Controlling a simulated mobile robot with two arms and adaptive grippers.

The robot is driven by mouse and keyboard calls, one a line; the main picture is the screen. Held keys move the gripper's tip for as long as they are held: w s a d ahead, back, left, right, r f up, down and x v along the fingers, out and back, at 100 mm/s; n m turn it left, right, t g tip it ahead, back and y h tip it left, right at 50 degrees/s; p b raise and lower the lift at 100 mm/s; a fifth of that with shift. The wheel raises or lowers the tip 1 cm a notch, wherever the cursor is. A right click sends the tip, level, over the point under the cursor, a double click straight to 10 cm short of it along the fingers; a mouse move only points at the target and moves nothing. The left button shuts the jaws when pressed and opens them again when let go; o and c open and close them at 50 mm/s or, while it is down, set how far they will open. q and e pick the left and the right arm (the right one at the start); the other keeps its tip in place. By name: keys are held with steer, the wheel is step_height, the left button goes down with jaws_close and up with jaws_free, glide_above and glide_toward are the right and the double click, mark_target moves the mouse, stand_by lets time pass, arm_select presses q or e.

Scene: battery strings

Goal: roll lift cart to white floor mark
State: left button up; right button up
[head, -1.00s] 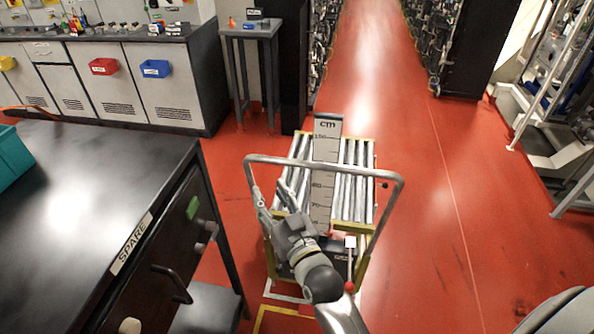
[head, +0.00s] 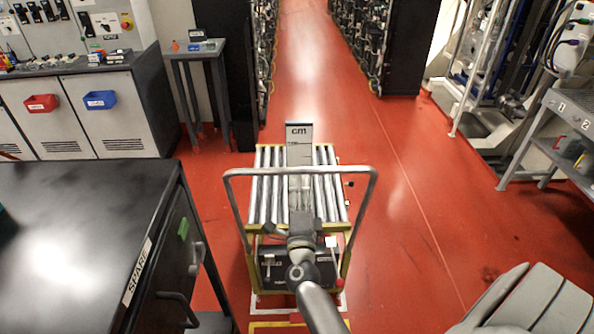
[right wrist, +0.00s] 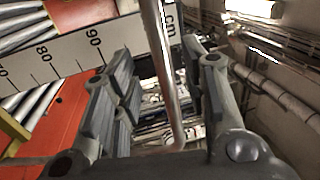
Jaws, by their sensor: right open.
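The lift cart (head: 332,185) stands in the lower middle of the head view, with a roller top, a yellow frame and an upright cm scale (head: 299,160). Its grey handle (head: 250,171) arches across the near side. My left gripper is out of view.
A black bench (head: 75,225) marked SPARE stands close on the left. A yellow floor line (head: 285,325) lies at the near edge. The red aisle (head: 300,60) beyond the cart is clear between racks. A grey shelf (head: 575,125) stands at the right.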

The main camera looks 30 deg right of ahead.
mark_target(298, 174)
steer(key=x, duration=0.6)
steer(key=shift+w, duration=0.2)
jaws_close()
